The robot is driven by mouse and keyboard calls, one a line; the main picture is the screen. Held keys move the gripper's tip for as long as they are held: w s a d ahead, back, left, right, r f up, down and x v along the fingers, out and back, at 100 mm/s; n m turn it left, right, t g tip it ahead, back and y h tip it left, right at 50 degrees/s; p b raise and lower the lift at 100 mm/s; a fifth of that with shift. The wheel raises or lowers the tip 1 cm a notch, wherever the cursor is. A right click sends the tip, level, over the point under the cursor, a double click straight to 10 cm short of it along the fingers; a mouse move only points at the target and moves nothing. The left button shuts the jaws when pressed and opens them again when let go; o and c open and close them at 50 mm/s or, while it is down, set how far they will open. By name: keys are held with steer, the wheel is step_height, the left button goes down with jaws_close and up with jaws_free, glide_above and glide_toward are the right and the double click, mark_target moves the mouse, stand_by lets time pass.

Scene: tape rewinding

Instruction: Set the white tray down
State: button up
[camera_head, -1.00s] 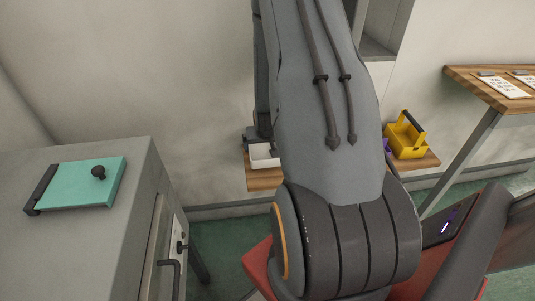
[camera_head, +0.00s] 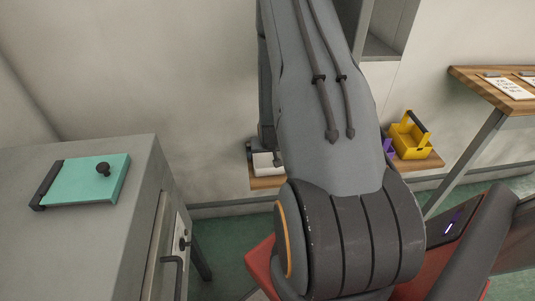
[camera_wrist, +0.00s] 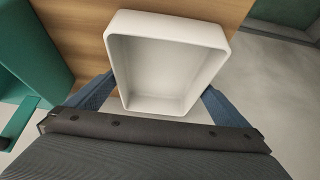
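The white tray (camera_wrist: 165,68) is an open, empty, box-like tray. In the wrist view it sits between the two blue fingers of my gripper (camera_wrist: 160,92), which press against its left and right sides. In the head view the white tray (camera_head: 266,164) shows small, partly hidden by my arm, just over or on the wooden shelf (camera_head: 268,183) by the wall. I cannot tell whether its underside touches the wood. The wood (camera_wrist: 80,20) also shows around the tray in the wrist view.
A yellow caddy (camera_head: 409,142) and a purple item (camera_head: 389,147) stand at the shelf's right end. A grey cabinet (camera_head: 95,245) with a teal board (camera_head: 85,181) is at left. A wooden table (camera_head: 497,87) is at right. A teal object (camera_wrist: 30,50) lies left in the wrist view.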

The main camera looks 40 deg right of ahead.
steer(key=shift+s+r, duration=0.1)
steer(key=shift+r, duration=0.4)
steer(key=v, duration=1.1)
steer(key=s+a+r+n+g+y, duration=0.25)
steer(key=a+r, duration=0.65)
steer(key=a, duration=0.5)
steer(key=s+a+r+n+g, duration=0.2)
steer(key=s+a+r+n, duration=0.1)
steer(key=s+a+r, duration=0.5)
steer(key=s+a, duration=0.2)
steer(key=a, duration=0.1)
steer(key=shift+s+y, duration=0.25)
steer(key=shift+y, duration=0.1)
steer(key=shift+a+n+g, duration=0.2)
steer(key=shift+n+g, duration=0.05)
steer(key=shift+a+r+p, duration=0.3)
steer(key=shift+a+p, duration=0.1)
steer(key=shift+a, duration=0.2)
